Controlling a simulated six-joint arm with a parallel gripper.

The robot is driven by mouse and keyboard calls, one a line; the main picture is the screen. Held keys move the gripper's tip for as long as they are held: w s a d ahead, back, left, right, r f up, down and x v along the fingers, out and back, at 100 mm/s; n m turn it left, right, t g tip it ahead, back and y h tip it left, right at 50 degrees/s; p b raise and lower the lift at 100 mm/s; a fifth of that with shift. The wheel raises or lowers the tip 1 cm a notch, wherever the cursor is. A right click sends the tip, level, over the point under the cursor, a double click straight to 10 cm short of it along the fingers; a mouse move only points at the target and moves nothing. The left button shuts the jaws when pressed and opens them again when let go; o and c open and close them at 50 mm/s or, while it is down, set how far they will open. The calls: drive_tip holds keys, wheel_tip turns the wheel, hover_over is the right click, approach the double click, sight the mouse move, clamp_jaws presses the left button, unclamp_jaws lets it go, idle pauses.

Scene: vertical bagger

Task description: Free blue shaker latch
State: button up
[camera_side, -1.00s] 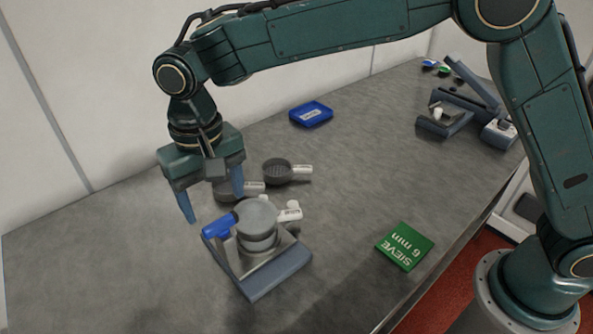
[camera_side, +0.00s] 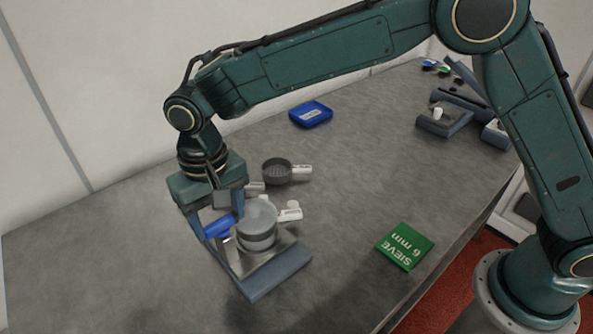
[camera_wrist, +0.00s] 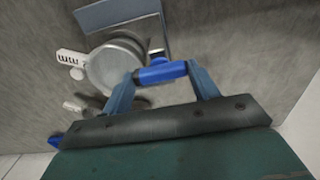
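The shaker (camera_side: 257,226) is a round grey metal cup on a grey base plate (camera_side: 283,276) with a raised front edge. Its blue latch handle (camera_side: 220,227) sticks out at the left side. My gripper (camera_side: 222,222) is low over the latch, with its two blue-grey fingers apart. In the wrist view, the blue latch handle (camera_wrist: 161,73) lies lengthwise between the fingertips, one finger near each end. The shaker cup (camera_wrist: 113,68) is just beyond it. Whether the fingers touch the handle I cannot tell.
A dark sieve (camera_side: 277,171) with a white handle stands behind the shaker, with another partly hidden by my gripper. A blue tray (camera_side: 311,114) is farther back. Grey equipment (camera_side: 446,122) stands back right.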

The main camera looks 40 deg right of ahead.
drive_tip(key=shift+c, duration=1.4)
